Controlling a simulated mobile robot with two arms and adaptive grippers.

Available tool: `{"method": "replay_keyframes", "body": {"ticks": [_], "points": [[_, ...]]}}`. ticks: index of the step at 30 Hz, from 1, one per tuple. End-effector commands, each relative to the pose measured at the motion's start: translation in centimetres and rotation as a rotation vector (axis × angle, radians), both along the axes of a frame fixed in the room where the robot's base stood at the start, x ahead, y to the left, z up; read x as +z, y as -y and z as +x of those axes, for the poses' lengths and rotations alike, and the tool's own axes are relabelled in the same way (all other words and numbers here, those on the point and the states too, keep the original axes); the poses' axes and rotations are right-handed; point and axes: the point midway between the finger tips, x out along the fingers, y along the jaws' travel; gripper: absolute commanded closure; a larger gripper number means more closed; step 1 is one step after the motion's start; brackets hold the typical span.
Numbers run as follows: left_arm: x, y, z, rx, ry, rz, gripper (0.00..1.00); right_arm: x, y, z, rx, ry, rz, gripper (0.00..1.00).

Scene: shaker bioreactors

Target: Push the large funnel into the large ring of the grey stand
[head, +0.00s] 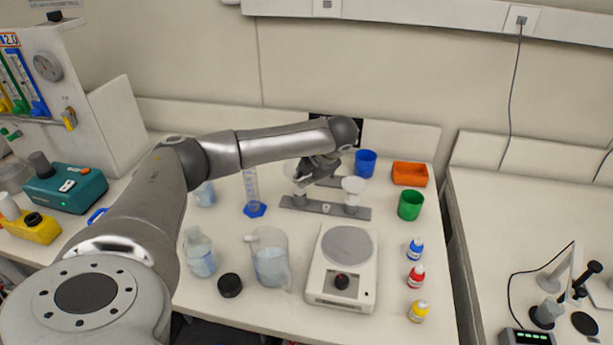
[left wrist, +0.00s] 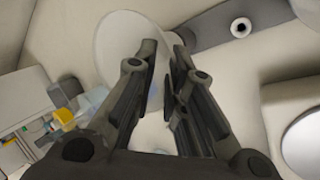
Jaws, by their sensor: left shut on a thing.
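In the left wrist view the wide pale disc of the funnel (left wrist: 118,45) shows behind the nearly closed fingers (left wrist: 162,60). A second white funnel (head: 352,184) stands upright at the stand's right end. My right gripper is not in view.
A balance (head: 341,285) and a jug (head: 270,262) stand in front.

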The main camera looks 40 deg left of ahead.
Motion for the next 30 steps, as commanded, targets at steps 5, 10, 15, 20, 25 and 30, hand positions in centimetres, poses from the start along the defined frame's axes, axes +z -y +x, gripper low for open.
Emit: {"method": "replay_keyframes", "body": {"ticks": [5, 10, 15, 20, 25, 30], "points": [[-0.36, 0.01, 0.01, 0.0, 0.0, 0.0, 1.0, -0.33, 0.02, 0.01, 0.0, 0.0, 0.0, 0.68], [-0.47, 0.01, 0.01, 0.0, 0.0, 0.0, 1.0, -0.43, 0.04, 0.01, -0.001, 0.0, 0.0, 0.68], [-0.45, 0.01, 0.01, 0.0, 0.0, 0.0, 1.0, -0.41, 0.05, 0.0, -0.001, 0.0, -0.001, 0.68], [-0.48, 0.0, 0.01, 0.0, 0.0, 0.0, 1.0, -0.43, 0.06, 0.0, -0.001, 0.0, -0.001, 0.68], [-0.68, 0.01, 0.01, 0.0, 0.0, 0.0, 1.0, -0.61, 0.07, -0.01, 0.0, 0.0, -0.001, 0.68], [-0.95, 0.01, 0.0, 0.0, 0.0, 0.0, 1.0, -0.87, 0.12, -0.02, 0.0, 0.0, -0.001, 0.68]]}}
